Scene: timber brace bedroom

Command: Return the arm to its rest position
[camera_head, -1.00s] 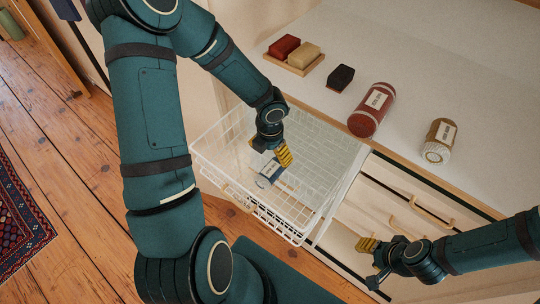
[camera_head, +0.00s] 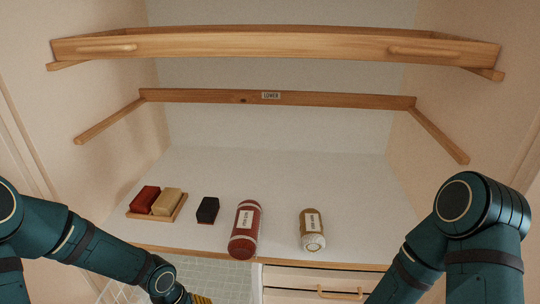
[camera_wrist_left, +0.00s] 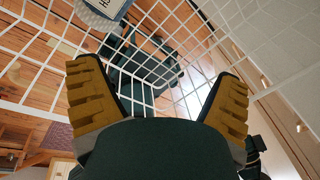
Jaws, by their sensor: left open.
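My left gripper (camera_head: 198,299) shows at the bottom edge of the head view, mostly cut off, over the wire basket. In the left wrist view its yellow ribbed fingers (camera_wrist_left: 158,82) are spread apart with nothing between them. A container with a white, blue-edged label (camera_wrist_left: 106,6) is partly visible at the top of that view, by the white wire mesh and apart from the fingers. My right arm comes in at the lower right of the head view; its gripper is out of frame.
The white wire basket (camera_head: 215,270) is below the counter (camera_head: 280,180). On the counter are a tray (camera_head: 133,213) with red and tan blocks, a black block (camera_head: 208,210), a red bottle (camera_head: 245,230) and a brown jar (camera_head: 312,230). A wooden rail labelled LOWER (camera_head: 330,101) and a shelf (camera_head: 270,47) are above.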

